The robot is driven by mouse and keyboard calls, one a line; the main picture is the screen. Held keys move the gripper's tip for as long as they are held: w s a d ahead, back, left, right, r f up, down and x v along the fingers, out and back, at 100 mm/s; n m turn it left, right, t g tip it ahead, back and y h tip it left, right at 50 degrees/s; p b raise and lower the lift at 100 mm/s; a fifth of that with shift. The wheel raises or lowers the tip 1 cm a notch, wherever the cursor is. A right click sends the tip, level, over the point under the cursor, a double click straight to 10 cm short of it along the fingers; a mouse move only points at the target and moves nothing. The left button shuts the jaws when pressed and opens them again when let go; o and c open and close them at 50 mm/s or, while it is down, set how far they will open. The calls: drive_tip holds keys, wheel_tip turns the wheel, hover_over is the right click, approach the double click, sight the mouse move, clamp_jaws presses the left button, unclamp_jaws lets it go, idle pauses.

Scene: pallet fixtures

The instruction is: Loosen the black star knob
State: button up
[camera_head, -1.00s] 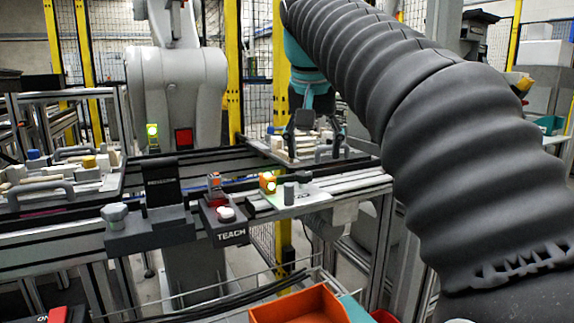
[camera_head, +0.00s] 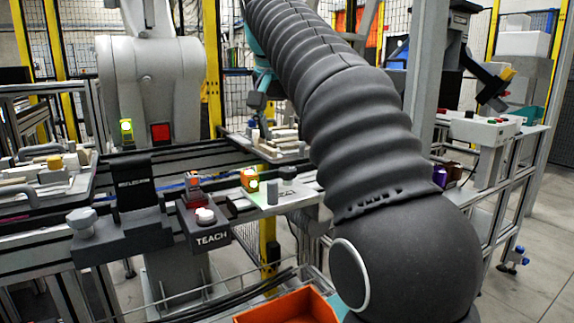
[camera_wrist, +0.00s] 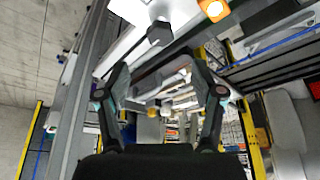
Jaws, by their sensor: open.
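A dark knob (camera_head: 288,173) stands on the pale plate (camera_head: 300,190) in the head view, behind a grey cylinder (camera_head: 272,191) and close to my arm. Its star shape is too small to make out. In the wrist view a dark faceted piece (camera_wrist: 160,33) stands at the edge of the white plate (camera_wrist: 128,12), beyond my fingertips; I cannot tell whether it is the knob or the cylinder. My gripper (camera_wrist: 160,70) is open and empty, its two fingers wide apart.
A lit orange button box (camera_head: 249,179) is on the plate's left. The TEACH box (camera_head: 204,222) and a pale grey knob (camera_head: 82,222) on a dark fixture are further left. A pallet tray (camera_head: 285,148) lies behind. An orange bin (camera_head: 290,307) is below. A grey post (camera_head: 428,90) rises right of my arm.

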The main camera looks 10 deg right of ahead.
sight(288, 169)
drive_tip(key=x, duration=0.9)
drive_tip(key=shift+f, duration=0.3)
drive_tip(key=c, duration=1.1)
